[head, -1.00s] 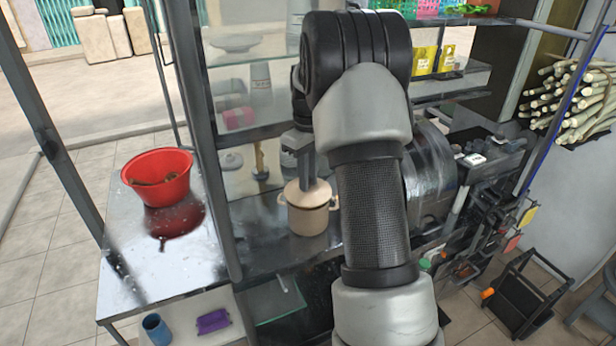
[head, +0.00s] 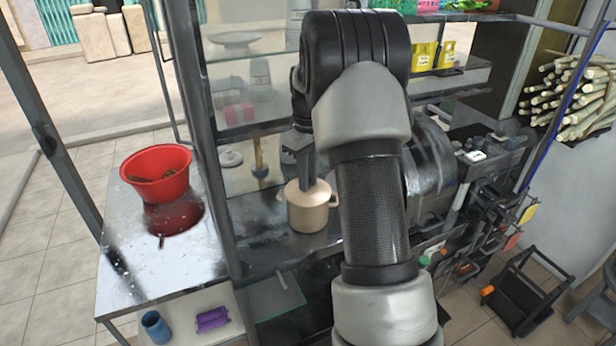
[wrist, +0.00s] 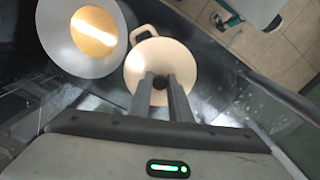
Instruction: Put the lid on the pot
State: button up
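The beige pot (head: 308,215) stands upright on the dark metal counter, below the end of my arm. Its lid (head: 296,192) is a pale disc at the pot's top, partly hidden by the fingers. In the wrist view the round lid (wrist: 170,58) covers the pot's opening, and one loop handle of the pot (wrist: 142,33) shows beyond it. My gripper (wrist: 160,83) points down at the lid's centre, with its two fingers close together on either side of the small dark knob (wrist: 160,82). Whether the lid is fully seated on the rim is hard to tell.
A red basin (head: 157,176) stands on the metal side table to the left. A round metal dish with an orange-yellow centre (wrist: 93,30) is close beside the pot. A dark post (head: 213,165) rises left of the pot, and a metal drum (head: 428,165) stands to the right.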

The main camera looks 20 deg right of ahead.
jog(key=shift+o, duration=0.8)
jog(key=shift+r+p, duration=2.25)
jog(key=shift+r, duration=0.75)
notch_tip(320, 180, up, 5)
jog(key=shift+r, duration=0.1)
